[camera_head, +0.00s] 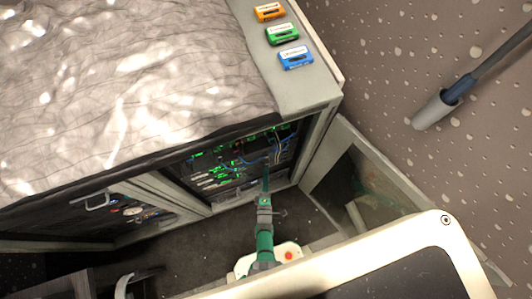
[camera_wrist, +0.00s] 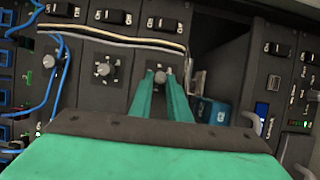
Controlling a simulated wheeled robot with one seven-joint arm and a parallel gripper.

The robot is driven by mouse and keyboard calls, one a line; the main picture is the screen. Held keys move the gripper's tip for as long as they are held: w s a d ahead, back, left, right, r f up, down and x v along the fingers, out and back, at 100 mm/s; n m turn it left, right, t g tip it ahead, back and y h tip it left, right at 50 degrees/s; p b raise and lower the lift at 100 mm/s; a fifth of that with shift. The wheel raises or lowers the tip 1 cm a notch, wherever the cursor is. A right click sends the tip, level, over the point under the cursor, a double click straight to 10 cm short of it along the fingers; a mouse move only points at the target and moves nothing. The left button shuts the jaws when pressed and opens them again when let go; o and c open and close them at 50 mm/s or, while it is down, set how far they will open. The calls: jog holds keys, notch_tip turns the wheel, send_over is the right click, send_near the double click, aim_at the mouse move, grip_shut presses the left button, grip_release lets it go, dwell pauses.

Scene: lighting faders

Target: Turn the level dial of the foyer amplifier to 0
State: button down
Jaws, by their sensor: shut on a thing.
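My gripper (camera_wrist: 161,82) has its two green fingers closed on a small grey dial knob (camera_wrist: 160,75) on a dark panel. In the head view, my gripper (camera_head: 266,176) reaches into the open rack cabinet (camera_head: 318,139); the knob cannot be made out there. Two more dials, a middle one (camera_wrist: 104,68) and a left one (camera_wrist: 48,62), sit in a row to the left of the held one, with pale marks around them. The fingers partly hide the held dial's scale. I cannot read its setting or which amplifier it belongs to.
Blue cables (camera_wrist: 58,75) and pale cables (camera_wrist: 115,38) cross the panel near the dials. A blue box (camera_wrist: 210,111) sits right of the fingers. The cabinet door (camera_head: 375,170) stands open at right. Orange (camera_head: 269,12), green (camera_head: 282,34) and blue (camera_head: 295,58) cases lie on the cabinet top.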

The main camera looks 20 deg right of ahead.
jog(key=shift+a, duration=0.15)
jog(key=c, duration=1.7)
grip_release()
jog(key=shift+o, duration=0.2)
jog(key=shift+s, duration=0.15)
jog(key=v, duration=1)
jog(key=shift+s, duration=0.4)
jog(key=shift+w, duration=0.1)
